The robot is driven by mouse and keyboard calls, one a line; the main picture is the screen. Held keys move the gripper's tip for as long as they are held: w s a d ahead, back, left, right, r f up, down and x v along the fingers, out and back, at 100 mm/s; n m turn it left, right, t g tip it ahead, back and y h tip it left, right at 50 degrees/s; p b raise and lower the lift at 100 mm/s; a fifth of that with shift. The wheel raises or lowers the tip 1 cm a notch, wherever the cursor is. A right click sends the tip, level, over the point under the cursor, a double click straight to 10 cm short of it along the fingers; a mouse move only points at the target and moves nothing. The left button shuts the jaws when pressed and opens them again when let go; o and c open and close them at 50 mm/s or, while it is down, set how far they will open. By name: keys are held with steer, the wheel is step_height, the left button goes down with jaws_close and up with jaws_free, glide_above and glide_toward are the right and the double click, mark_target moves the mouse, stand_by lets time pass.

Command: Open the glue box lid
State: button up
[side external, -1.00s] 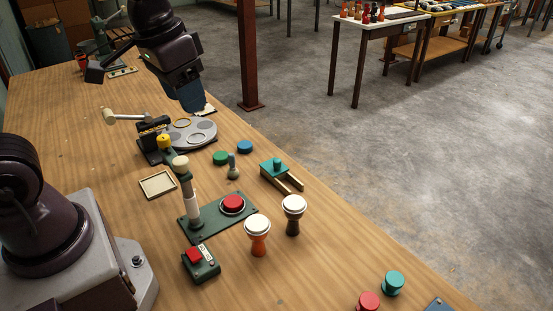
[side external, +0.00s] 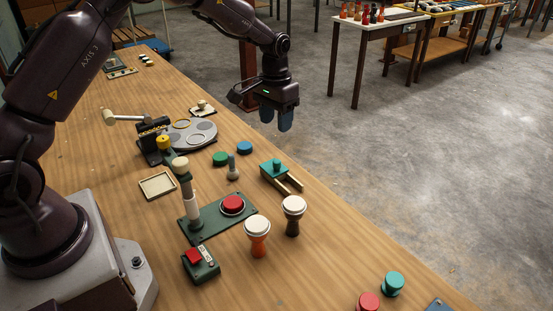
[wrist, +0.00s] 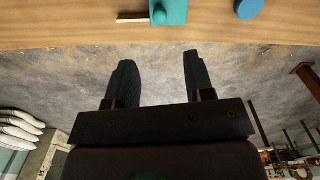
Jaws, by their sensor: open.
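A small box with a teal lid and a round teal knob, which looks like the glue box (side external: 272,172), sits near the table's right edge. Two pale wooden rails (side external: 290,181) extend from its near side. The lid appears to lie flat on the box. In the wrist view the teal lid (wrist: 170,12) shows at the top edge, partly cut off. My gripper (side external: 277,122) is open and empty, raised above and beyond the box, apart from it. In the wrist view its two fingers (wrist: 158,78) stand apart with only floor between them.
A green plate with a red button (side external: 232,204) lies left. Open floor lies beyond the table edge.

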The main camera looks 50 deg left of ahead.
mark_target(277, 161)
step_height(277, 161, down, 12)
steer(key=shift+d+r, duration=0.1)
steer(key=shift+d, duration=0.05)
stand_by(0.3)
